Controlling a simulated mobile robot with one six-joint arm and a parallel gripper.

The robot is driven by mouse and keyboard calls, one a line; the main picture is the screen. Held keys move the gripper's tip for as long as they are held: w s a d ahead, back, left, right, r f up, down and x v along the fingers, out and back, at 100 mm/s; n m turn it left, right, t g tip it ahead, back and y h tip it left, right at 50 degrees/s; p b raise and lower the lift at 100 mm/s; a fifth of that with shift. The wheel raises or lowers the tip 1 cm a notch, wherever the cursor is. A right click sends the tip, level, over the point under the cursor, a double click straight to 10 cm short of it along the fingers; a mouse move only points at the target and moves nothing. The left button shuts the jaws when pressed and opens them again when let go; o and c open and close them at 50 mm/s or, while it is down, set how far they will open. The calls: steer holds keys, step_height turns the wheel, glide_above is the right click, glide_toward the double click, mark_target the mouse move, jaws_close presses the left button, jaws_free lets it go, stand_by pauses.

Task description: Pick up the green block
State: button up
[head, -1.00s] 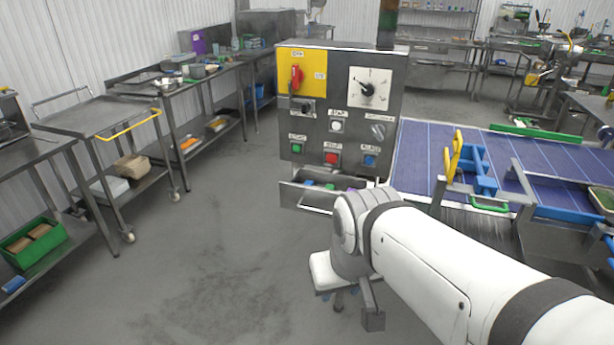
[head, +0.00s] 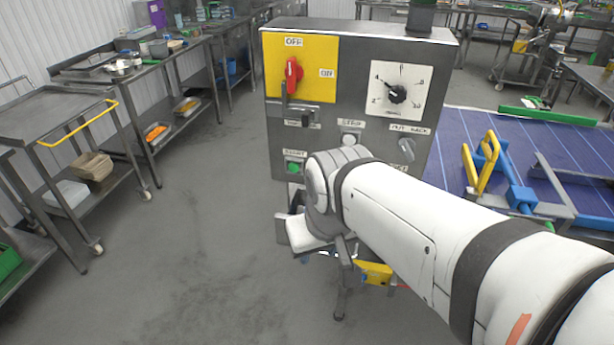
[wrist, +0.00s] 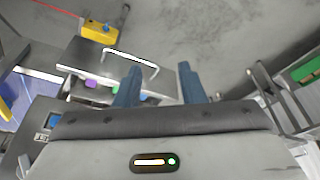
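In the wrist view an open steel drawer (wrist: 84,53) with a bar handle lies ahead of my gripper. Inside it are a purple block (wrist: 92,84) and a small green block (wrist: 115,89), which is partly hidden by my left finger. My gripper (wrist: 160,68) is open, its two blue-grey fingers wide apart with nothing between them. The left finger overlaps the drawer in the picture; the right finger shows against the floor. In the head view my arm hides most of the drawer and all the blocks.
The control cabinet (head: 345,60), with a red switch (head: 292,75) and dial, stands directly ahead. A blue conveyor (head: 480,130) with yellow handles (head: 482,165) is at right. A yellow box (wrist: 100,32) shows beyond the drawer. Steel tables line the left; the floor between is clear.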

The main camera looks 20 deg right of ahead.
steer(key=shift+o, duration=0.4)
steer(key=shift+s+a, duration=0.1)
steer(key=shift+a, duration=0.1)
steer(key=shift+o, duration=0.7)
steer(key=shift+w+d+f+b, duration=0.1)
steer(key=shift+w+f+b, duration=0.05)
steer(key=shift+w+b, duration=0.15)
steer(key=shift+o, duration=0.7)
steer(key=w+d+f+m+h+b, duration=0.1)
steer(key=w+d+f+m+b, duration=0.2)
steer(key=w+b, duration=0.3)
steer(key=shift+w+d+f, duration=0.45)
steer(key=shift+w+f, duration=0.3)
steer(key=shift+w+d+f+m+t+h+b, duration=0.1)
steer(key=shift+w+d+f+m+h+b, duration=0.15)
steer(key=shift+w+d+f+m+b, duration=0.95)
steer(key=shift+w+d+f+t+h+b, duration=0.1)
steer(key=shift+w+d+f+h+b, duration=0.25)
steer(key=shift+w+d+f, duration=1.8)
steer(key=shift+w+d+f+m+t+h+b, duration=0.15)
steer(key=shift+w+d+f+m+b, duration=0.75)
steer(key=shift+w+f, duration=1.35)
